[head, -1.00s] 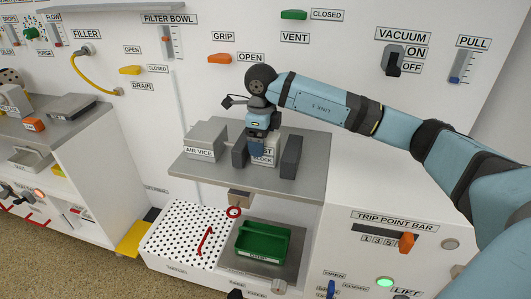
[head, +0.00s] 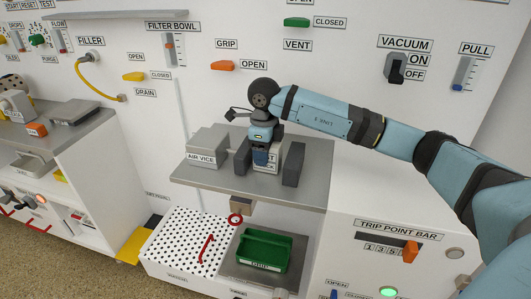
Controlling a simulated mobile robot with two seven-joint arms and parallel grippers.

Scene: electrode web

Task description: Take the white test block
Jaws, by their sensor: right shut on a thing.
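The white test block (head: 270,168) stands on the grey shelf, between the two dark jaws of the air vice (head: 204,147). Its label is partly hidden by my right gripper. My right gripper (head: 260,158) points down from above and is shut on the test block. The block's lower part is still between the vice jaws, and I cannot tell whether it touches them. My left gripper is not in view.
Below the shelf (head: 300,196) are a green tray (head: 262,251) and a dotted white panel with a red handle (head: 206,248). An orange grip lever (head: 222,65) is on the wall, beside the word OPEN.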

